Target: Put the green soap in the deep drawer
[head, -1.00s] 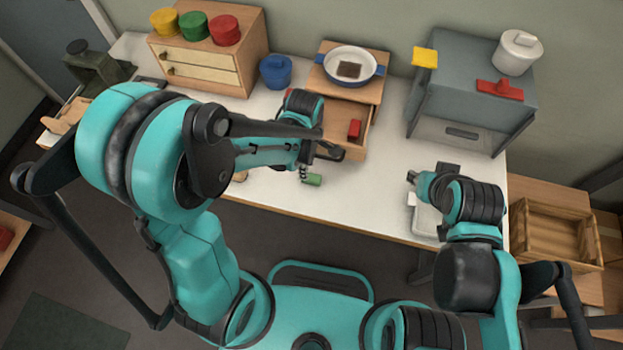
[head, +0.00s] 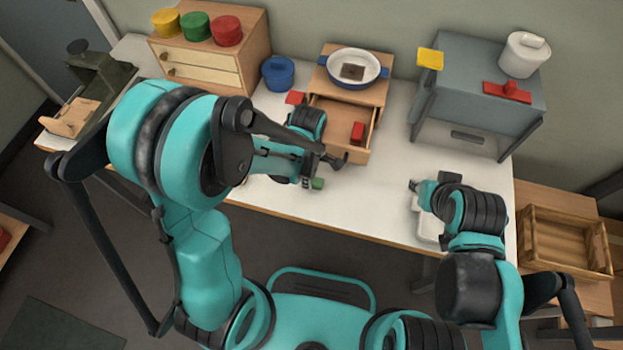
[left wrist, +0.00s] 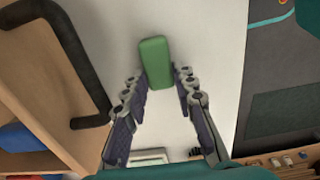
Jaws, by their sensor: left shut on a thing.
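The green soap (head: 318,183) is near the front edge of the white table in the head view. My left gripper (head: 311,183) is shut on the soap, which shows between its fingertips in the left wrist view (left wrist: 156,63). A small wooden unit (head: 385,92) has its drawer (head: 335,107) pulled out, with a red block (head: 358,132) inside. Its dark handle (left wrist: 95,75) is beside the soap in the left wrist view. My left forearm hides part of the drawer. My right gripper (head: 413,186) is over the table's right part; its fingers are too small to judge.
A grey cabinet (head: 465,85) with a closed drawer stands at the back right. A wooden chest (head: 250,50) with two closed drawers is at the back left, beside a blue pot (head: 277,73). A white object (head: 430,230) lies below my right gripper. Clear table lies right of the open drawer.

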